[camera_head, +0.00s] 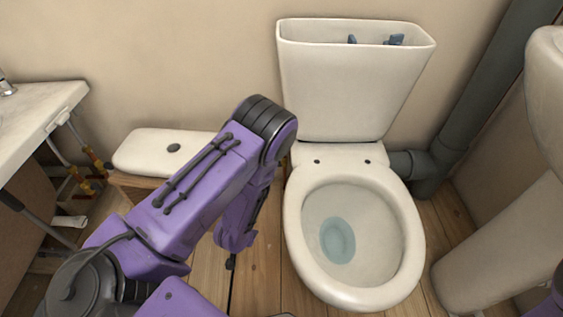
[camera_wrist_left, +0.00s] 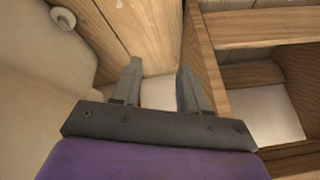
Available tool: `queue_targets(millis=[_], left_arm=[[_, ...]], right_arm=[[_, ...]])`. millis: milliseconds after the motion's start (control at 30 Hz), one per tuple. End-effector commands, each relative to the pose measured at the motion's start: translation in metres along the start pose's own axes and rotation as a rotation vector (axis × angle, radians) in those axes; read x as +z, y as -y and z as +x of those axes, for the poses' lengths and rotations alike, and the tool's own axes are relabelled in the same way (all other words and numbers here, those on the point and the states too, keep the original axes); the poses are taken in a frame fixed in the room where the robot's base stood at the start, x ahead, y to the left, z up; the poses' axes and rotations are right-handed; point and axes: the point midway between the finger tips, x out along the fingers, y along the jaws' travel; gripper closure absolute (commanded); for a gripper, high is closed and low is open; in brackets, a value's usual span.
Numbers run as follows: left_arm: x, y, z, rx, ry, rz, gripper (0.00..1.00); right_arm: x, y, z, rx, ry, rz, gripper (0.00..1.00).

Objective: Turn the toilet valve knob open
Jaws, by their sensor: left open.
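The toilet (camera_head: 350,230) stands right of centre in the head view, with its tank open on top. My left arm reaches down on the left side of the toilet, and my left gripper (camera_wrist_left: 160,85) is open and empty in the wrist view. In the head view the gripper's end is low beside the bowl and hard to make out. A small pale round piece (camera_wrist_left: 63,18) shows at the upper left of the wrist view, apart from the fingers; I cannot tell whether it is the valve knob. No knob is clear in the head view. My right gripper is out of view.
The tank lid (camera_head: 165,150) lies on a wooden box behind my left arm. A wooden frame with compartments (camera_wrist_left: 255,30) is close to the right finger. A sink counter (camera_head: 40,115) stands at left, a grey pipe (camera_head: 480,90) and white pedestal (camera_head: 490,240) at right.

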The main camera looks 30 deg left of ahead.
Motion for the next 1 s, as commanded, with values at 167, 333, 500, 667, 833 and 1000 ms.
queue_targets(millis=[167,333,500,667,833,1000], left_arm=[[-0.194,0.01,0.038,-0.091,-0.168,0.524,0.56],[-0.279,0.013,0.02,-0.195,-0.209,0.748,0.56],[-0.273,0.008,0.041,-0.204,-0.207,0.771,0.56],[-0.255,0.001,0.075,-0.202,-0.208,0.769,0.56],[-0.251,0.0,0.11,-0.203,-0.211,0.763,0.56],[-0.26,0.004,0.14,-0.202,-0.21,0.763,0.56]], right_arm=[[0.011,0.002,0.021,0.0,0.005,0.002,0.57],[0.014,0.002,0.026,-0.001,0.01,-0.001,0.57],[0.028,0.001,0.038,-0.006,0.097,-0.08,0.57],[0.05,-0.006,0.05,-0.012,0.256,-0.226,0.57],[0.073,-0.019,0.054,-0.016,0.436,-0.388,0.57],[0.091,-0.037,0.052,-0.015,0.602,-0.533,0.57]])
